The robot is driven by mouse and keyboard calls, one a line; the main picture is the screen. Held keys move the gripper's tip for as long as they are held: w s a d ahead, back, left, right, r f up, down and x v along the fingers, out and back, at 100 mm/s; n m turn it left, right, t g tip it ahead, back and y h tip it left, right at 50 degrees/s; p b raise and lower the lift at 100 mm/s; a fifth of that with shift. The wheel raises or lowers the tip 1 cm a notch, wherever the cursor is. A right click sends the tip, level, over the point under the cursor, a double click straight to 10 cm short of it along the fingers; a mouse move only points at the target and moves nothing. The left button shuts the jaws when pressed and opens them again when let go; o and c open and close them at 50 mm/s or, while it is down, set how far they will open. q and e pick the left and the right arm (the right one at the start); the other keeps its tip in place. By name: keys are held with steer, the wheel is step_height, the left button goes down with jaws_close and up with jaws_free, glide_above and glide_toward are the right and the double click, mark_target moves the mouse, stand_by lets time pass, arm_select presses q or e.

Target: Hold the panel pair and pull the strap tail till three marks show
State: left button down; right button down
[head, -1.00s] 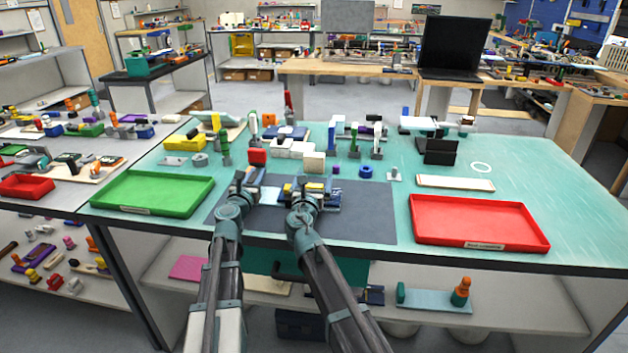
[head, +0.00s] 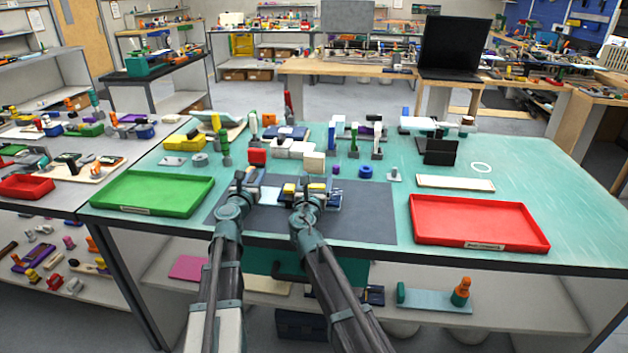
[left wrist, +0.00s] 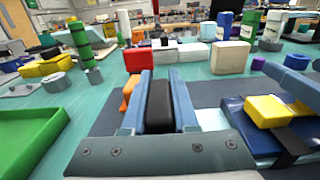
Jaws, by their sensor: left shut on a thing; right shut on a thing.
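My left gripper (head: 243,184) is low over the dark mat, with its two fingers shut on a thick black piece (left wrist: 160,106). My right gripper (head: 307,198) is down at these panels, beside the yellow blocks (head: 317,187). It is shut, but its fingertips hide what they grip. I cannot make out any marks on the strap.
A green tray (head: 152,194) lies left of the dark mat (head: 365,215), and a red tray (head: 480,222) lies right. Behind stand a red block (head: 257,157), a cream block (head: 314,162) and a blue ring (head: 366,172). The mat's right part is clear.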

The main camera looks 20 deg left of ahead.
steer(key=d, duration=0.3)
steer(key=shift+w+d, duration=0.15)
steer(key=shift+w, duration=0.2)
jaws_free()
steer(key=v, duration=1.2)
arm_select(q)
steer(key=c, duration=0.6)
jaws_free()
